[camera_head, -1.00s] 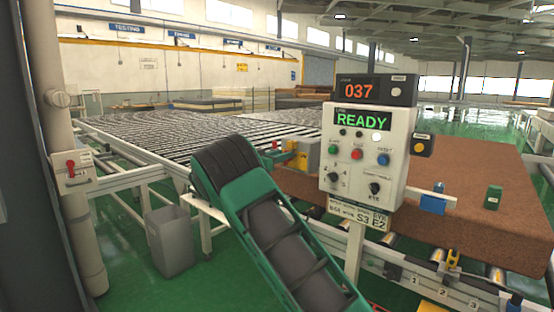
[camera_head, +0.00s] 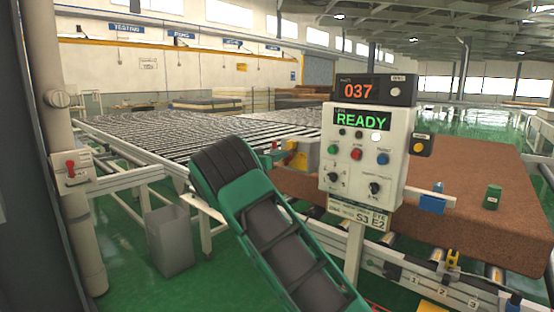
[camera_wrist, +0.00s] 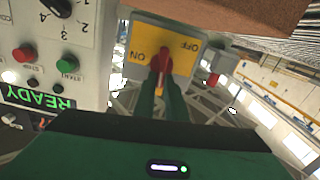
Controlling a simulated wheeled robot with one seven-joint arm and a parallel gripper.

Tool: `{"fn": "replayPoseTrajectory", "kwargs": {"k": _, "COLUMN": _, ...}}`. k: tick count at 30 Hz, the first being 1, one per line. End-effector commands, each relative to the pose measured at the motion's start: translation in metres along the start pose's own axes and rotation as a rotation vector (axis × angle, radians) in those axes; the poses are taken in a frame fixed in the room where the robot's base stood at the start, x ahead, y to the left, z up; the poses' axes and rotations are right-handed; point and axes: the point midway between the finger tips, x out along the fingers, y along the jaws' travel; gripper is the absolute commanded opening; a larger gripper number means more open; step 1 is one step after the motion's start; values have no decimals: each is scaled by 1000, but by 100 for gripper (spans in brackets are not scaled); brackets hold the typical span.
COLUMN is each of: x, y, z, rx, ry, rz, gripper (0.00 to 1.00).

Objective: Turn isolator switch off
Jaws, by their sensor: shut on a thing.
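The isolator switch is a grey box with a yellow plate (camera_wrist: 178,42) marked ON and OFF, upside down in the wrist view. Its red handle (camera_wrist: 161,60) sits between the two words; I cannot tell its exact setting. My gripper (camera_wrist: 163,82) is shut on the handle, its green fingers close together. In the head view the isolator (camera_head: 299,160) stands just left of the control panel, beyond my arm, with red and yellow parts showing. My fingertips are hard to make out there.
The control panel (camera_head: 345,152) reads READY and 037, close right of the isolator. A brown mattress (camera_head: 450,175) lies on rollers behind it. A second red lever (camera_head: 70,168) is on the left post. A grey bin (camera_head: 170,240) stands on the green floor.

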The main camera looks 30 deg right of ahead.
Motion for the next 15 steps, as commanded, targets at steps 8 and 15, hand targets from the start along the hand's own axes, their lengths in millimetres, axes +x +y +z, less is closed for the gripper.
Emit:
{"fn": "replayPoseTrajectory", "kwargs": {"k": 8, "x": 2, "y": -4, "z": 0, "rx": -235, "ry": 2, "rz": 2, "gripper": 0}}
{"fn": "replayPoseTrajectory", "kwargs": {"k": 15, "x": 2, "y": -8, "z": 2, "rx": -464, "ry": 3, "rz": 2, "gripper": 0}}
